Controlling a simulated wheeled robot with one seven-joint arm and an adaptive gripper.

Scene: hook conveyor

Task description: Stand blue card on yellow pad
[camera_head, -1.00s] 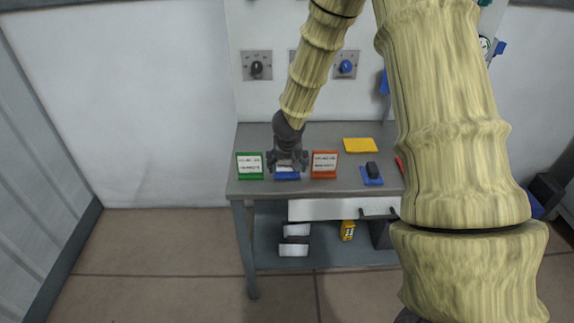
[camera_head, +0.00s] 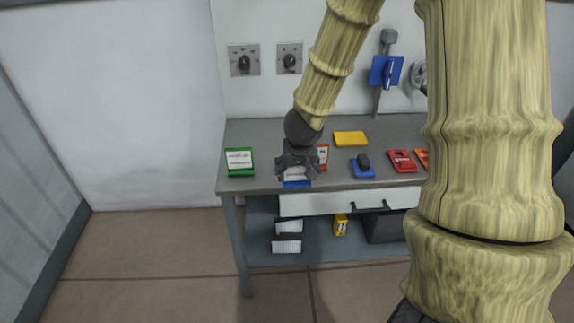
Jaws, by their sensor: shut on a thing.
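The blue card (camera_head: 297,184), a white-faced card with a blue base, is held in my gripper (camera_head: 298,168). The gripper is shut on it, and the fingers hide much of its upper part. The card shows over the front part of the table; I cannot tell how far it is above the surface. The yellow pad (camera_head: 350,138) lies flat and bare toward the back of the table, to the right of and behind my gripper.
An orange card (camera_head: 323,155) is partly hidden behind my gripper. A blue block with a black knob (camera_head: 362,166) and a red one (camera_head: 402,160) lie to the right. My arm covers the table's right end.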

